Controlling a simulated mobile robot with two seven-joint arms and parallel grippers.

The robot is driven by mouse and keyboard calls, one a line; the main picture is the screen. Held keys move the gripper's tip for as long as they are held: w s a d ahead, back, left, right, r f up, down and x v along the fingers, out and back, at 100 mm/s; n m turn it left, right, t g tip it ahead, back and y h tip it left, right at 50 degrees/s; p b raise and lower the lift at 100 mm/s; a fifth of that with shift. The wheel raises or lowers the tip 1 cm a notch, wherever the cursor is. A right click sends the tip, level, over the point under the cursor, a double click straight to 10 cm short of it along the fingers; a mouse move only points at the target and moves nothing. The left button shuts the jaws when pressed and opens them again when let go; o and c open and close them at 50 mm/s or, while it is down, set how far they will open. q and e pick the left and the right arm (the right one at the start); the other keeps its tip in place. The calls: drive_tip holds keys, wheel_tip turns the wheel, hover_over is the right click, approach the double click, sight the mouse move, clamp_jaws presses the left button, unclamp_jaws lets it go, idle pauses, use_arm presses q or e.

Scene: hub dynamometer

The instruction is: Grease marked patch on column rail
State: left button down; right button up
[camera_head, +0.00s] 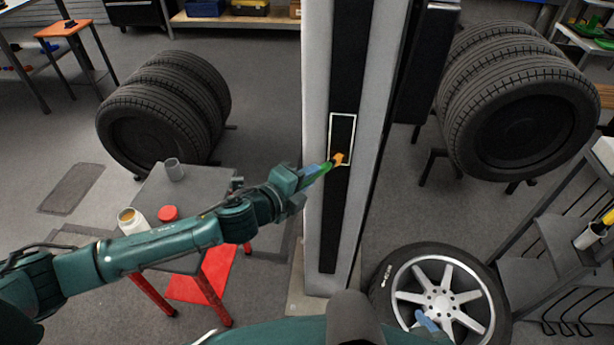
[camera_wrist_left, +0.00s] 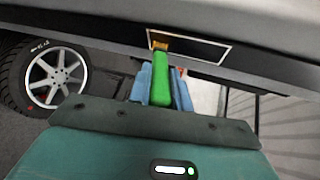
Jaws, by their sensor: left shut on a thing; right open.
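The column rail (camera_head: 329,225) is a dark strip on the upright grey column. The marked patch (camera_head: 342,128) is a white-outlined rectangle on it; it also shows in the left wrist view (camera_wrist_left: 200,50). My left gripper (camera_head: 312,171) is shut on a green-handled brush (camera_head: 325,168), seen between the blue fingers in the left wrist view (camera_wrist_left: 161,90). The brush's orange tip (camera_head: 339,158) overlaps the patch's lower end; I cannot tell whether it touches. No grease is clearly visible on the patch. My right gripper (camera_head: 427,321) shows only as a blue fingertip over the wheel, open.
An open white jar with orange content (camera_head: 131,220), a red lid (camera_head: 168,213) and a grey cup (camera_head: 174,170) stand on a small grey table (camera_head: 208,185) at left. A spoked wheel (camera_head: 440,300) is at lower right. Stacked tyres (camera_head: 165,110) stand either side of the column.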

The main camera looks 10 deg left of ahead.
use_arm(q)
drive_tip(key=shift+r+p, duration=0.3)
drive_tip(key=shift+r, duration=0.4)
wheel_tip(320, 180, up, 11)
drive_tip(key=shift+f, duration=0.15)
idle(0.7)
drive_tip(key=shift+f, duration=0.1)
drive_tip(key=shift+f+b, duration=3)
drive_tip(key=shift+f, duration=2.6)
drive_tip(key=shift+w+f+b, duration=0.1)
drive_tip(key=shift+f+b, duration=1)
drive_tip(key=shift+f, duration=0.6)
